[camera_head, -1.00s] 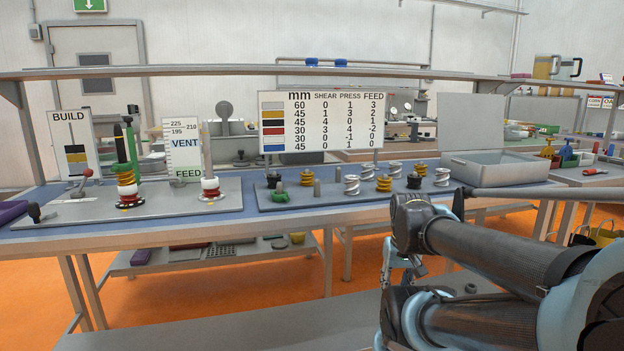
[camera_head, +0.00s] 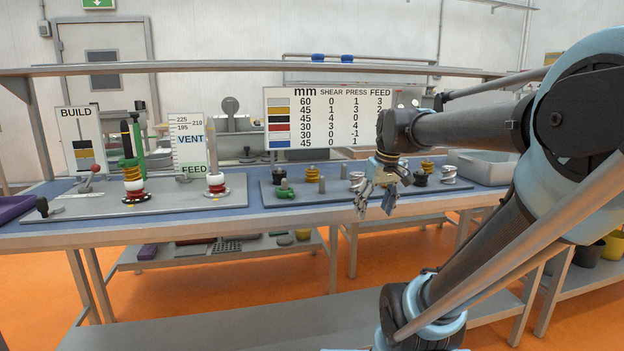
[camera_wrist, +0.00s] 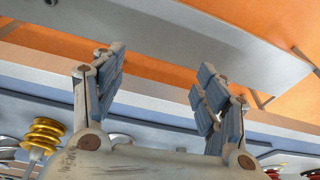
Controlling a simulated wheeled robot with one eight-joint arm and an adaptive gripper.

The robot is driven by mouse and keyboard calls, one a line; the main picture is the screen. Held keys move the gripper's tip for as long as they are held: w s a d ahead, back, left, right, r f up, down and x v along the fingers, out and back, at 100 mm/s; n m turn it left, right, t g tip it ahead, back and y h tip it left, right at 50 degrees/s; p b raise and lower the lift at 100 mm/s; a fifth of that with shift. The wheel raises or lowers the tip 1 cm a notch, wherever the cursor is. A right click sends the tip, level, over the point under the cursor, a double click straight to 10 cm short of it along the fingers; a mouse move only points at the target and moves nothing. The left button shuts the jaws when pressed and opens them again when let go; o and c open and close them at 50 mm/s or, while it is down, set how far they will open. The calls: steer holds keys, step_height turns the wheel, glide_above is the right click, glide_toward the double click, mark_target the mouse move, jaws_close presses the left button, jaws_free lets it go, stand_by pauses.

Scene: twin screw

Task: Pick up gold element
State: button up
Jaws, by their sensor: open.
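Gold ribbed elements stand on the grey rack board (camera_head: 330,195): one (camera_head: 312,174) left of my gripper and another (camera_head: 427,167) right of it. My gripper (camera_head: 375,204) is open and empty, hanging over the front edge of the bench and hiding part of the rack. In the wrist view the open fingers (camera_wrist: 160,65) have nothing between them. A gold element (camera_wrist: 45,133) on a post shows at the lower left there, apart from the fingers. Another gold element (camera_head: 131,173) is stacked on the left spindle above white and red elements.
White elements (camera_head: 357,181) and black ones (camera_head: 420,179) stand close by on the rack. A table sign (camera_head: 325,117) rises behind it. A grey bin (camera_head: 480,166) is at the right. A green piece (camera_head: 285,193) lies at the rack's front left.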

steer(key=w+a+r+n+y, duration=0.1)
steer(key=w+a+r+n, duration=0.15)
steer(key=w+r, duration=0.3)
steer(key=w+a+r+n, duration=0.1)
steer(key=w+a+r, duration=0.3)
steer(key=w+r, duration=0.15)
step_height(320, 180, up, 7)
steer(key=n+y, duration=0.2)
steer(key=n, duration=0.2)
glide_above(313, 171)
steer(key=s+d, duration=0.1)
steer(key=d, duration=0.3)
steer(key=shift+m+h, duration=0.25)
steer(key=shift+h, duration=0.05)
steer(key=x, duration=1.1)
steer(key=shift+d, duration=0.1)
steer(key=shift+d+x, duration=0.2)
steer(key=shift+x, duration=1.15)
steer(key=shift+d+x, duration=0.2)
steer(key=shift+x, duration=1.2)
steer(key=shift+f, duration=0.15)
steer(key=c, duration=1.3)
